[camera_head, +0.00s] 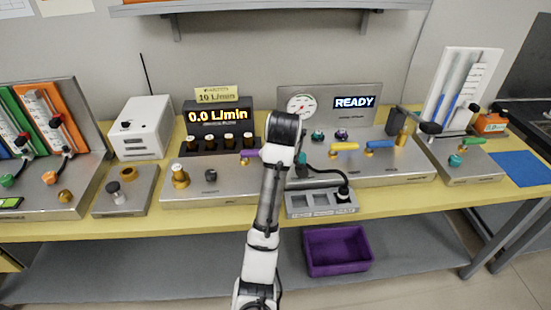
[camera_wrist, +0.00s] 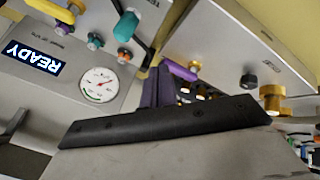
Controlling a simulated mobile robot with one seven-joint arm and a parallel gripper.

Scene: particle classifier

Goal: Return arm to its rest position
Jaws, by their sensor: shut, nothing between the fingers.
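My arm (camera_head: 264,215) rises from the bottom middle of the head view and reaches over the front of the bench, its dark wrist end in front of the instrument panel. My gripper (camera_wrist: 157,86) shows in the wrist view as two purple fingers close together above the dark hand edge. It is shut and empty. In the head view its fingers are hidden or too small to make out. A purple valve lever (camera_wrist: 181,70) lies just beyond the fingers in the wrist view. It also shows left of my wrist in the head view (camera_head: 250,153).
The flow display (camera_head: 213,115) reads 0.0 L/min and the panel display (camera_head: 354,102) reads READY. A grey slotted tray (camera_head: 300,212) with a dark hose stands right of my arm. A purple bin (camera_head: 338,268) sits on the lower shelf. A wall shelf (camera_head: 270,8) hangs above.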

